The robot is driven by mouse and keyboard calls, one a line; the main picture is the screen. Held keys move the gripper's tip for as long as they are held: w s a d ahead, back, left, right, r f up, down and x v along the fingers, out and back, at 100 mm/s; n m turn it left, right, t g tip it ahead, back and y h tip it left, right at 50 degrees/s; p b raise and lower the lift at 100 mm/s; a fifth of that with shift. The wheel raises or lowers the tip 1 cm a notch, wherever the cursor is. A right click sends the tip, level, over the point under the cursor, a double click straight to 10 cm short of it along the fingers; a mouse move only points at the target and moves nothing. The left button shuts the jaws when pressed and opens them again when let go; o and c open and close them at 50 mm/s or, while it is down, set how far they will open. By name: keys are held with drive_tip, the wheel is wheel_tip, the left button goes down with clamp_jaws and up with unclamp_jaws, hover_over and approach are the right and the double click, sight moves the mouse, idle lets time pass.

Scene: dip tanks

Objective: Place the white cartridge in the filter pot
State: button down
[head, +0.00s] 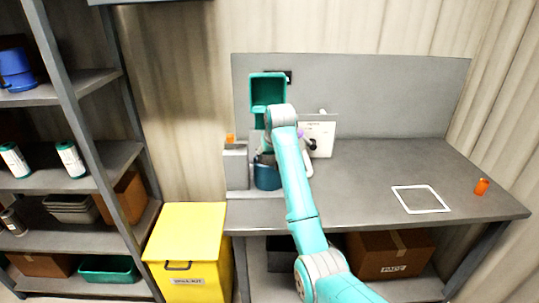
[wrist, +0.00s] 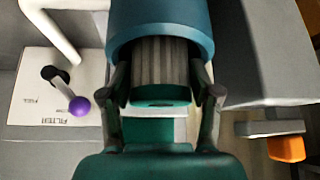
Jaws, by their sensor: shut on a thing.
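The filter pot (head: 267,178) is a blue round pot on the bench, under my arm. In the wrist view its blue wall (wrist: 160,30) fills the top middle, with a dark mouth. The white cartridge (wrist: 160,62) looks grey and pleated, with a dark green end cap. Its pleated body runs into the pot's mouth, while the cap end is outside. How deep it sits is hidden. My gripper (wrist: 162,85) is shut on the cartridge, one finger on each side. In the head view my arm mostly hides the gripper and the cartridge.
A grey block (head: 236,168) with an orange knob stands left of the pot. To the right is a white panel (head: 322,147) with a purple-knobbed lever (wrist: 78,106). A teal open box (head: 268,90) is behind. The right bench holds a white square outline (head: 420,210) and an orange item (head: 481,187).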

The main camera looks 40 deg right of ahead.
drive_tip(key=shift+c, duration=1.2)
unclamp_jaws()
drive_tip(key=shift+f, duration=0.1)
drive_tip(key=v, duration=1.2)
drive_tip(key=shift+s, duration=0.1)
